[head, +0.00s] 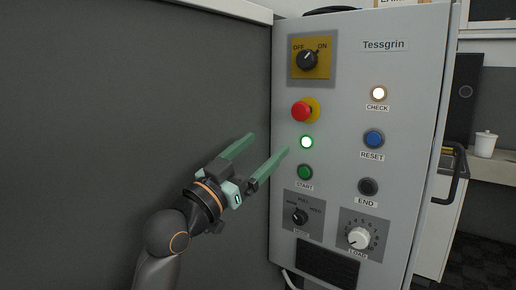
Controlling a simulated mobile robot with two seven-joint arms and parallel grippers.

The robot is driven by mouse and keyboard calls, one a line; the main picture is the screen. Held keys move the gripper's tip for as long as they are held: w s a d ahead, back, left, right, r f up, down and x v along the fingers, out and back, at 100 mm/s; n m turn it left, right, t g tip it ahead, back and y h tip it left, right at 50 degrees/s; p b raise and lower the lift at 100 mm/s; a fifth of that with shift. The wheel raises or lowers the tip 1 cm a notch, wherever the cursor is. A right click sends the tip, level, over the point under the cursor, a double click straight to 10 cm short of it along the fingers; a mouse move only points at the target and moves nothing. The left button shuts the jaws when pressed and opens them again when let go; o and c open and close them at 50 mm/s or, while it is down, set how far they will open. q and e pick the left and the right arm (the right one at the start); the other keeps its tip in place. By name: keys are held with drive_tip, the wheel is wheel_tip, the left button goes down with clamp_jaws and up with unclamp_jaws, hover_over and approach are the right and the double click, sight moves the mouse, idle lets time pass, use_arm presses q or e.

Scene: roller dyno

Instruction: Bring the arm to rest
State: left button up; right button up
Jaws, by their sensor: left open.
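My left gripper (262,154) is open and empty, with two green fingers pointing up and to the right. It is in front of the left edge of the grey Tessgrin control cabinet (425,120), left of the green START button (305,172) and the lit green lamp (306,142). I cannot tell whether the right fingertip touches the panel. My left arm comes up from the bottom left. My right gripper is not in view.
The panel carries an OFF/ON rotary switch (307,60), a red emergency button (302,111), a lit CHECK lamp (378,93), a blue RESET button (374,139), a black END button (368,186) and a white dial (358,238). A dark wall (120,90) stands left. A white cup (485,145) stands right.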

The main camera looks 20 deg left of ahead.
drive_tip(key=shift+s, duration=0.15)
use_arm(q)
drive_tip(key=shift+f, duration=0.1)
wheel_tip(320, 180, down, 33)
drive_tip(key=s+a+n+g+y+p, duration=0.1)
drive_tip(key=s+n+g+y+p, duration=0.15)
drive_tip(key=n+g+y, duration=0.2)
drive_tip(key=s+f+g+y+p, duration=0.2)
drive_tip(key=s+f+g, duration=0.4)
drive_tip(key=s+f, duration=1.7)
drive_tip(key=shift+s+a+f, duration=0.2)
drive_tip(key=shift+s, duration=0.7)
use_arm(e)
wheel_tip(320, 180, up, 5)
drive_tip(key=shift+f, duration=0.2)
use_arm(q)
drive_tip(key=shift+g, duration=0.25)
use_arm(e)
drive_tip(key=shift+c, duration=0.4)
